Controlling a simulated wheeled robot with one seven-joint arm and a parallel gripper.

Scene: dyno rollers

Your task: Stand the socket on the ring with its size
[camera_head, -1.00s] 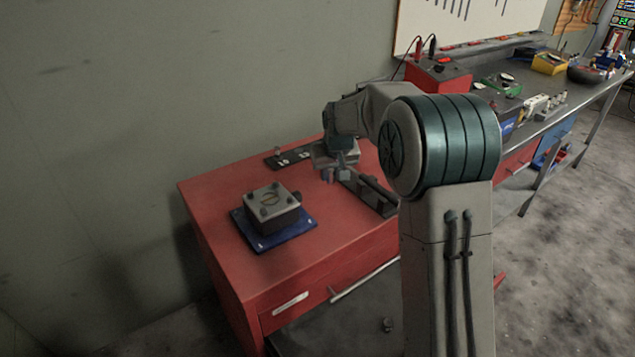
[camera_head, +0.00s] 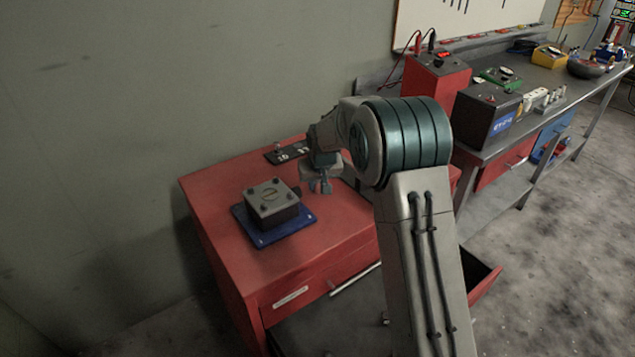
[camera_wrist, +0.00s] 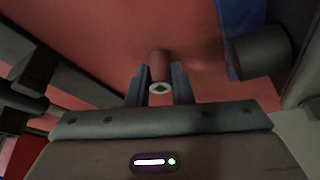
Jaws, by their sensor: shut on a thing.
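My gripper (camera_head: 320,186) hangs over the red cabinet top, in front of a dark number strip. In the wrist view my gripper (camera_wrist: 159,88) is shut on a small socket (camera_wrist: 158,64), a short cylinder with a square hole in its near end. The socket's size marking cannot be read. The dark strip (camera_head: 272,158) lies at the back of the cabinet top, with white numbers that look like 10 and 13. A small upright piece (camera_head: 278,147) stands at its left end. My arm hides the strip's right part, and no rings can be made out.
A grey block with bolts (camera_head: 270,199) sits on a blue plate (camera_head: 264,238) left of my gripper. The red cabinet top (camera_head: 215,190) is bare at its left. A drawer (camera_head: 484,286) stands open at the right. A workbench (camera_head: 535,120) with several devices lies beyond my arm.

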